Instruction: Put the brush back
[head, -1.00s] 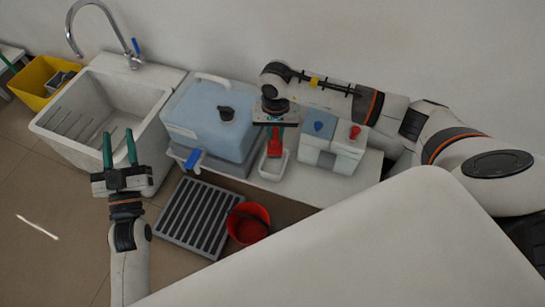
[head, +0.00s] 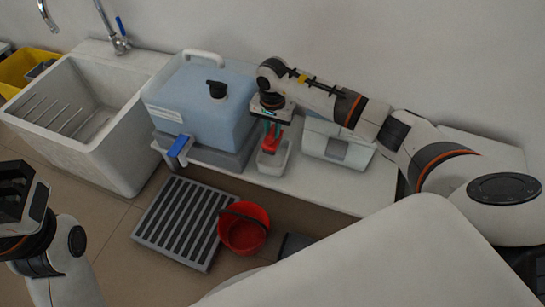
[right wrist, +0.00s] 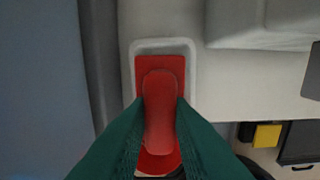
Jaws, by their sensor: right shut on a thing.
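The red brush (head: 269,145) is in my right gripper (head: 271,129), whose green fingers are shut on its handle. The brush is over or inside a small white tray (head: 265,171) on the counter. In the right wrist view the brush (right wrist: 159,105) lies between the fingertips (right wrist: 159,112), its head within the outline of the tray (right wrist: 190,45). I cannot tell whether it touches the tray's bottom. My left gripper (head: 20,208) is at the left edge, its fingers not visible.
A blue water container (head: 205,110) with a blue tap (head: 178,147) stands left of the tray. White containers (head: 335,148) stand right of it. A sink (head: 85,110) is at left. A grey grate (head: 180,225) and red bucket (head: 243,230) are below the counter.

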